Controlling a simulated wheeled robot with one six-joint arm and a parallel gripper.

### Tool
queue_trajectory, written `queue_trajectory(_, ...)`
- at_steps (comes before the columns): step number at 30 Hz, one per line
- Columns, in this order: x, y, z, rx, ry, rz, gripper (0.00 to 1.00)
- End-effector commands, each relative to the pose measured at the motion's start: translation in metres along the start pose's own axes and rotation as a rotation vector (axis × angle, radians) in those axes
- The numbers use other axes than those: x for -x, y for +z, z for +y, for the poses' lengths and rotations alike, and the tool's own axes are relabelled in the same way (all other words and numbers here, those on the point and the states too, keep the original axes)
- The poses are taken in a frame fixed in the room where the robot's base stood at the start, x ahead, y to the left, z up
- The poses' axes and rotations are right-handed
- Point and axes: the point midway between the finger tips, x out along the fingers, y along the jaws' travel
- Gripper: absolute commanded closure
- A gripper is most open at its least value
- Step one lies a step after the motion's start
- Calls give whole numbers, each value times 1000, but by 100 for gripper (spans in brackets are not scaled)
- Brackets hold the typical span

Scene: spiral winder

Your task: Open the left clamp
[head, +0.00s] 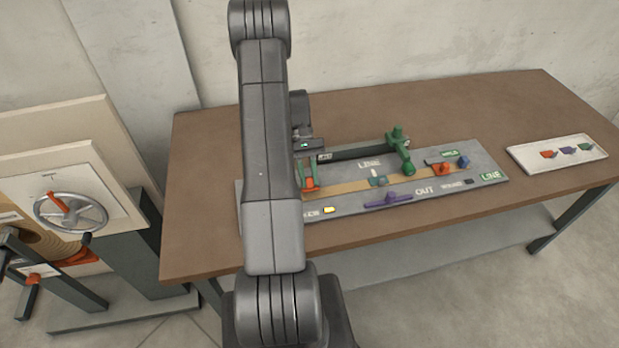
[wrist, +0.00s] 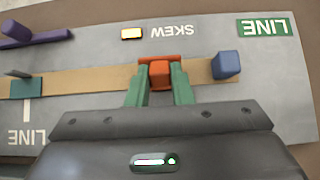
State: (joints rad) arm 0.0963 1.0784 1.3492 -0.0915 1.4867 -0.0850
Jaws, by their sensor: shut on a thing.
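The left clamp is an orange piece (wrist: 160,73) on the tan strip (wrist: 90,80) of a grey panel. In the wrist view it stands between the green fingers of my gripper (wrist: 159,88), which are shut on its orange block. In the head view the orange left clamp (head: 310,184) shows just right of my arm, with my gripper (head: 307,172) down at it. A blue block (wrist: 226,65) stands at the strip's end beside the clamp; my arm hides it in the head view. Whether the clamp is open or closed I cannot tell.
The panel (head: 345,207) lies on a brown table (head: 210,180). It carries a yellow light (head: 329,210), teal piece (head: 378,181), purple lever (head: 388,201), green lever (head: 404,150) and right orange clamp (head: 441,169). A white tray (head: 522,160) stands right. A handwheel (head: 72,213) is at left.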

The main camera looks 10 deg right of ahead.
Motion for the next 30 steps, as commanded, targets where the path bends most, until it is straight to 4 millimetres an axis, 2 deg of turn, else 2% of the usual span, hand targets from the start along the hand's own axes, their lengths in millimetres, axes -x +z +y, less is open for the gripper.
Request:
queue_trajectory(12,7,-13,0,1,1,-255,100)
queue_trajectory(30,9,-14,0,1,1,-322,100)
